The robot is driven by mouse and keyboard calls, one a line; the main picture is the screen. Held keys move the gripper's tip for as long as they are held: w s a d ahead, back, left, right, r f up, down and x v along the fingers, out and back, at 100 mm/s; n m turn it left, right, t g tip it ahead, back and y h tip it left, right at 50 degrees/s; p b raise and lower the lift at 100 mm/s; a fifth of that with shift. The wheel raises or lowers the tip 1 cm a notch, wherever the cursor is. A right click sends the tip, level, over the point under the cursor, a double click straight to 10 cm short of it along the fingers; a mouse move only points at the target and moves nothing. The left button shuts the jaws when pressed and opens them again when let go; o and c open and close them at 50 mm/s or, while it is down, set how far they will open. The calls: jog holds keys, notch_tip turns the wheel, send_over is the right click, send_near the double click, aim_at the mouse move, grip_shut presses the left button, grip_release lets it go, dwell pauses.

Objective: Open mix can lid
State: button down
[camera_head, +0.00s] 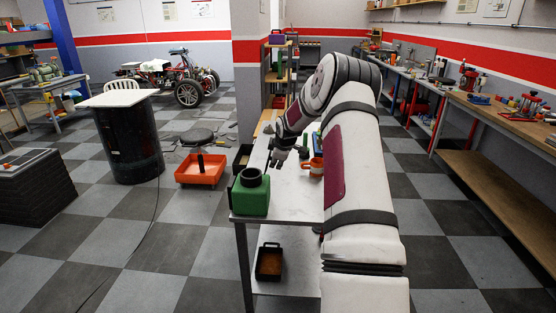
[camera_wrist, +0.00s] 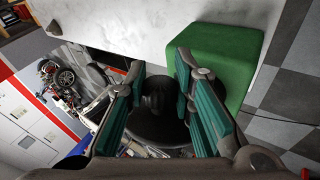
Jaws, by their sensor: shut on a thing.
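The mix can is a green block-shaped can (camera_head: 252,197) on the near left corner of the metal table. A black round neck with a dark hollow shows on its top. The can's green body also shows in the wrist view (camera_wrist: 228,55), beyond the right finger. My gripper (camera_head: 279,158) is above the table, behind and right of the can, apart from it in the head view. In the wrist view, my gripper's teal-padded fingers (camera_wrist: 160,98) are shut on a dark round piece (camera_wrist: 158,88), which looks like the lid. Its lower part is dark and hard to make out.
The metal table (camera_head: 290,205) holds an orange mug (camera_head: 313,168) right of my gripper. An orange bin (camera_head: 200,172) and a black drum (camera_head: 128,143) stand on the floor to the left. Checkered floor is clear in front.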

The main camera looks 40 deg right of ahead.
jog(key=c, duration=1.3)
grip_release()
jog(key=v, duration=1.2)
